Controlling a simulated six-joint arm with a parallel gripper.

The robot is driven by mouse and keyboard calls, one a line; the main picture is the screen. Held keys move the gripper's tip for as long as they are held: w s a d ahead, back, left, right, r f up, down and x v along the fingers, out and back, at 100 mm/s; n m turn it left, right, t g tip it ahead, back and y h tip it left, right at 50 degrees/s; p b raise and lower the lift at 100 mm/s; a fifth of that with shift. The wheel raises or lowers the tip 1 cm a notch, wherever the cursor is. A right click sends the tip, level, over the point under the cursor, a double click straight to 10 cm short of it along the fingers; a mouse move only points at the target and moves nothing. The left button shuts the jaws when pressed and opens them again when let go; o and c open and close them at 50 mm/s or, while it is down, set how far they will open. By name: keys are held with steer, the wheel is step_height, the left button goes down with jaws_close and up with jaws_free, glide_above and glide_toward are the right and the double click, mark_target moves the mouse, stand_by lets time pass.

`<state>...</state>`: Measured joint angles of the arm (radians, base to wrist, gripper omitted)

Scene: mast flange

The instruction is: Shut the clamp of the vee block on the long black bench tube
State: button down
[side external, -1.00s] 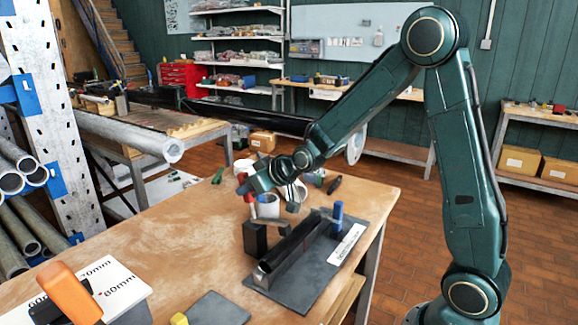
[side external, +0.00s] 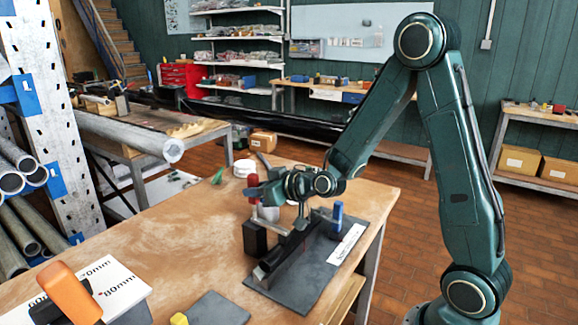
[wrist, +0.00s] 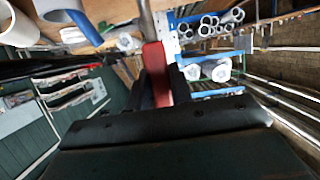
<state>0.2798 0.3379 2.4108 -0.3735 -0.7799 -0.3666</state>
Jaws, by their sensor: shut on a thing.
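My gripper (side external: 259,191) is shut on the red handle (side external: 253,183) of the clamp. The wrist view shows the red handle (wrist: 156,72) between the two dark fingers, with a metal rod running on from it. The black bench tube (side external: 272,267) lies along the vee block on a grey base plate (side external: 306,284). The clamp's black mount (side external: 255,238) stands beside the tube. The clamp's metal spindle (side external: 300,222) points down over the tube. Whether its foot touches the tube I cannot tell. My wrist hides part of the clamp.
A blue post (side external: 337,213) and a white label (side external: 347,243) are on the base plate. An orange object (side external: 72,291) and a printed sheet (side external: 110,282) lie at the front left. Pipes (side external: 22,172) fill the left rack. The bench's left middle (side external: 170,240) is bare.

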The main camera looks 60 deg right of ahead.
steer(key=shift+r, duration=0.15)
steer(key=c, duration=1.2)
jaws_free()
steer(key=shift+c, duration=0.2)
steer(key=shift+s+r, duration=0.15)
steer(key=shift+s, duration=0.5)
steer(key=s+r, duration=0.3)
steer(key=r, duration=0.5)
steer(key=shift+s, duration=0.15)
steer(key=shift+r, duration=0.15)
